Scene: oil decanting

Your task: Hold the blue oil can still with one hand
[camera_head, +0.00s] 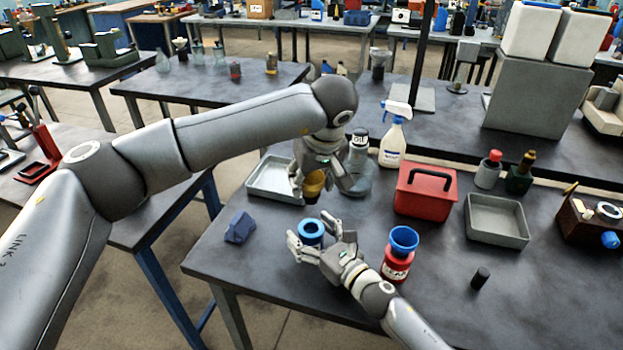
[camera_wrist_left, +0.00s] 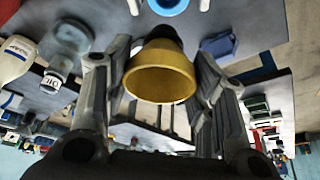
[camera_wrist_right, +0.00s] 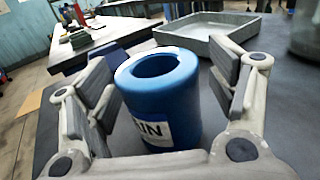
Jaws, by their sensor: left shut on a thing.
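The blue oil can (camera_head: 311,233) stands upright on the table near its front left edge. In the right wrist view the can (camera_wrist_right: 165,95) shows a round opening in its top and a white label with partly visible letters. My right gripper (camera_head: 314,238) is open, with its fingers on either side of the can and gaps showing between fingers and can. My left gripper (camera_head: 322,188) is shut on a yellow funnel-like piece (camera_wrist_left: 160,72), held above the table behind the can. The can's rim also shows in the left wrist view (camera_wrist_left: 170,7).
A red bottle with a blue funnel (camera_head: 403,240) stands right of my right gripper. A dark blue block (camera_head: 239,227) lies to the left. A grey tray (camera_head: 262,186), spray bottle (camera_head: 393,145), red toolbox (camera_head: 425,200) and second tray (camera_head: 497,235) stand farther back.

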